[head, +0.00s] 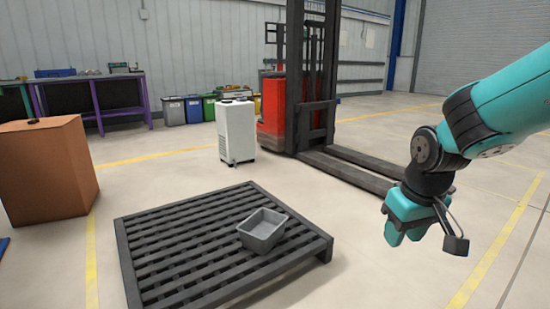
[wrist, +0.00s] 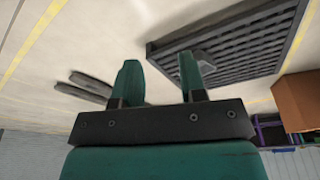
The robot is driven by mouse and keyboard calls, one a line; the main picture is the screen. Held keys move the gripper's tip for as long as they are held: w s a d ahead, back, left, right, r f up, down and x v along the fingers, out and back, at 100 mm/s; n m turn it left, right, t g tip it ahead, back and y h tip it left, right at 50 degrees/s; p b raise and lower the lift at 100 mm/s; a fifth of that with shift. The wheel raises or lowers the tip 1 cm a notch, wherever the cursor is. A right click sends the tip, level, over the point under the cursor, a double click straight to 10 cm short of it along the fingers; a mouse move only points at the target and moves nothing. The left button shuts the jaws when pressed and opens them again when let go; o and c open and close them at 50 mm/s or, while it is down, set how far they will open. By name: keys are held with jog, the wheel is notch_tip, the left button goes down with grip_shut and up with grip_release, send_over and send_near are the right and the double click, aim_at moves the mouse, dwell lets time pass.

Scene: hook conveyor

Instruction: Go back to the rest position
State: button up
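My gripper (head: 405,232) hangs at the right of the head view, out to the right of the pallet and above the floor. Its teal fingers point down. In the wrist view my gripper (wrist: 162,80) shows two teal fingers spread apart with a clear gap and nothing between them. The gripper is open and empty, touching nothing.
A grey bin (head: 262,232) sits on a dark slatted pallet (head: 180,243). A red forklift (head: 290,105) with low forks stands behind. A white unit (head: 236,132), a brown box (head: 45,170) and a workbench (head: 90,95) are further left. Floor around the pallet is clear.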

jog(key=s+a+r+n+g+y+p, duration=0.1)
jog(key=s+a+r+n+y, duration=0.15)
jog(key=s+a, duration=0.55)
jog(key=s+a+r+n+g+y+p, duration=0.1)
jog(key=s+a+r+n+y, duration=0.2)
jog(key=s, duration=0.9)
notch_tip(320, 180, up, 38)
jog(key=a+h+p, duration=0.1)
jog(key=p, duration=3.6)
jog(key=shift+w+r, duration=0.15)
jog(key=shift+w, duration=0.1)
jog(key=shift+m+h, duration=0.25)
